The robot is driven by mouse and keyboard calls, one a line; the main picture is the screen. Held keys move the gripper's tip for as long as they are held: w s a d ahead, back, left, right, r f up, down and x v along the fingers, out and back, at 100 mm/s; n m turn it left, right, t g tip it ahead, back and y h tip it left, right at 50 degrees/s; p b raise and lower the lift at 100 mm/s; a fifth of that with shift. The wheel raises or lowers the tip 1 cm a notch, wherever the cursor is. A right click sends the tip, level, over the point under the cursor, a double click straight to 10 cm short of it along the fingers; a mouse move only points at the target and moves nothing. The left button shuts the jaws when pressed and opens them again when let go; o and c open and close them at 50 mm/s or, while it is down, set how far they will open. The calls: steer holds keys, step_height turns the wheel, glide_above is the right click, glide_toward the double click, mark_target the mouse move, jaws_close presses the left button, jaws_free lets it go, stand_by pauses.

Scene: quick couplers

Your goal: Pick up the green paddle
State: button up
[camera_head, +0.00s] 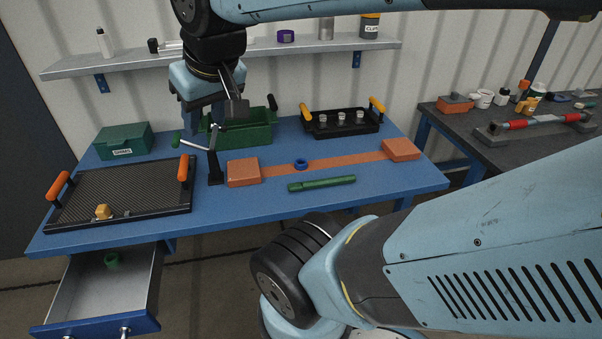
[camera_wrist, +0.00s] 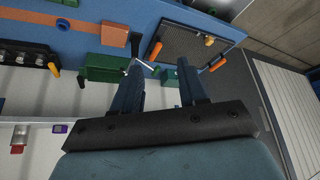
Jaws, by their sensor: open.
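A long, flat green piece, which looks like the green paddle (camera_head: 321,183), lies on the blue table (camera_head: 400,180) in front of the orange strip. In the wrist view part of the paddle (camera_wrist: 68,2) shows at the top edge. My gripper (camera_head: 213,108) is high above the back left of the table, in front of the shelf, well away from the paddle. In the wrist view its two dark fingers (camera_wrist: 158,68) are apart with nothing between them.
A black post (camera_head: 215,168) with a metal lever and green knob stands below my gripper. Orange blocks (camera_head: 243,172), a blue ring (camera_head: 301,164), a green toolbox (camera_head: 255,134), a black tray (camera_head: 343,130) and a mesh plate (camera_head: 130,195) share the table. The drawer (camera_head: 110,285) is open.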

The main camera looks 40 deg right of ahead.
steer(key=o, duration=0.3)
steer(key=shift+w+d+f, duration=0.1)
steer(key=shift+w+d, duration=0.1)
steer(key=shift+w, duration=0.05)
steer(key=shift+o, duration=0.7)
steer(key=w+d+f+n+g, duration=0.1)
steer(key=w+d+f+g, duration=0.2)
steer(key=w+f, duration=0.3)
steer(key=shift+w+f+n+h, duration=0.15)
steer(key=shift+w+n+h, duration=0.15)
steer(key=shift+w, duration=0.3)
steer(key=n+g+h, duration=0.9)
steer(key=g+h, duration=0.1)
glide_toward(301, 184)
steer(key=v, duration=0.4)
steer(key=s+a+v, duration=0.1)
steer(key=v, duration=0.1)
steer(key=shift+f, duration=0.3)
steer(key=shift+w+d+f+n+h, duration=0.15)
steer(key=shift+d+f+n+h, duration=0.2)
steer(key=shift+d, duration=0.1)
steer(key=shift+d+f, duration=0.2)
steer(key=shift+d, duration=0.25)
steer(key=x, duration=1.3)
steer(key=shift+r, duration=0.1)
